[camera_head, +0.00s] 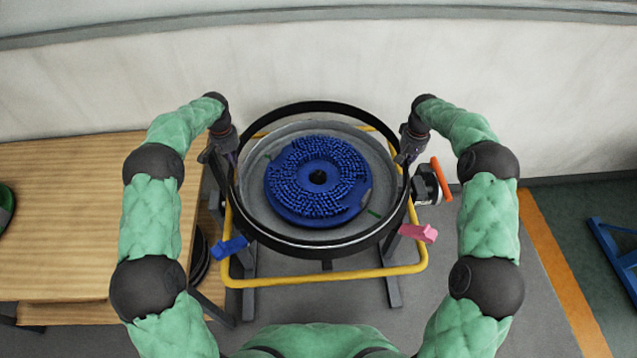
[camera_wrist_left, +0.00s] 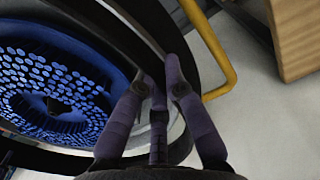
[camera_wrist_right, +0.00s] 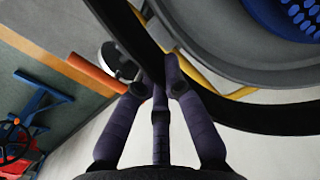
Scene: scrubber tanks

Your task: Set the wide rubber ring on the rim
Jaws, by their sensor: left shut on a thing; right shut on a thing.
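The wide rubber ring (camera_head: 322,107) is a black band around the round grey tank (camera_head: 262,214) in the head view. My left gripper (camera_head: 234,156) is shut on its left side, and my right gripper (camera_head: 403,158) is shut on its right side. The band passes between the fingers in the left wrist view (camera_wrist_left: 150,22) and the right wrist view (camera_wrist_right: 245,112). On the right, a gap with yellow tube shows between ring and tank, so the ring looks apart from the rim there. Its exact height over the rim is unclear. A blue bristled disc (camera_head: 318,160) lies inside the tank.
A yellow tube frame (camera_head: 325,279) surrounds the tank stand. A blue block (camera_head: 229,247) and a pink block (camera_head: 418,233) stick out at the tank's front left and front right. An orange bar (camera_head: 441,178) is at right. A wooden table (camera_head: 80,220) stands left; a pale wall lies behind.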

